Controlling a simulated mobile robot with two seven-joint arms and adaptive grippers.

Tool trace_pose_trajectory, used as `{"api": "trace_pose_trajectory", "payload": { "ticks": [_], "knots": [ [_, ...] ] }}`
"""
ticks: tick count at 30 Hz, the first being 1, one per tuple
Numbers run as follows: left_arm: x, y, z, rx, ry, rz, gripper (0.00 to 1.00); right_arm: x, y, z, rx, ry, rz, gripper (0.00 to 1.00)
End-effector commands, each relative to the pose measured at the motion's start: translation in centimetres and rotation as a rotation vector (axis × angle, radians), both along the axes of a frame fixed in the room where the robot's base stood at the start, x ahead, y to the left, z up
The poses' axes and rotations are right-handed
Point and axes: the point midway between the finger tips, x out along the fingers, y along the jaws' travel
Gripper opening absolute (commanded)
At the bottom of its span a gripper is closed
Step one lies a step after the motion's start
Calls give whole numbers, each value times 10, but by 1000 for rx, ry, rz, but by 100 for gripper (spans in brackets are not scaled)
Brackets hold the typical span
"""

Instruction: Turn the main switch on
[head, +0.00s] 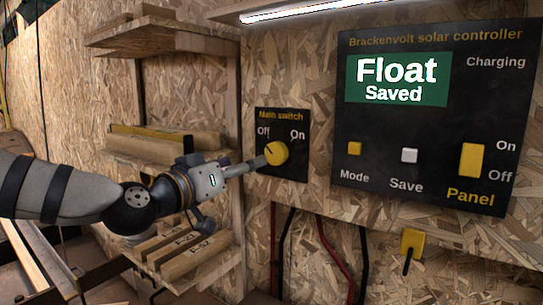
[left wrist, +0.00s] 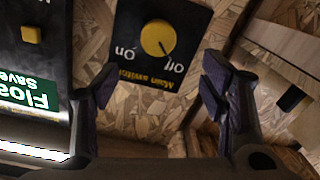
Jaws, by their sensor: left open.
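The main switch is a round yellow knob (head: 277,153) on a small black plate (head: 296,172) marked Off and On. A dark line on the knob points up and left, to Off. In the left wrist view the plate is upside down, and the knob's line (left wrist: 158,38) also points at Off. My left gripper (head: 259,162) is just left of the knob in the head view. In the left wrist view its two fingers (left wrist: 160,88) are spread with nothing between the tips, and the knob is beyond them. Contact cannot be told. My right gripper is not in view.
Right of the switch is a black solar controller (head: 435,115) with a green screen (head: 398,80) reading "Float Saved", mode and save buttons, and a yellow panel rocker (head: 472,160). Wooden shelves (head: 165,147) stand behind my left arm. Cables hang below the plate.

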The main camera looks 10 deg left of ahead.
Motion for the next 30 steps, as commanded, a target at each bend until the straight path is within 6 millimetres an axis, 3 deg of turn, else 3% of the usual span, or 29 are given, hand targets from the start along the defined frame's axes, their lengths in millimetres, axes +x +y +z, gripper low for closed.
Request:
{"api": "trace_pose_trajectory", "payload": {
  "ticks": [3, 12, 18, 25, 30],
  "knots": [
    [25, -9, -8, 2, 9, -1, 66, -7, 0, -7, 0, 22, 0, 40],
    [91, -34, -7, 0, 9, -1, 66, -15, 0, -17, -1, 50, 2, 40],
    [106, -39, -4, -1, 6, -1, 66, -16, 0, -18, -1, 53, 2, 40],
    [106, -39, -3, -1, 6, -1, 66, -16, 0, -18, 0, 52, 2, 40],
    [106, -39, -3, -1, 6, -1, 27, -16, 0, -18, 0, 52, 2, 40]
  ]
}}
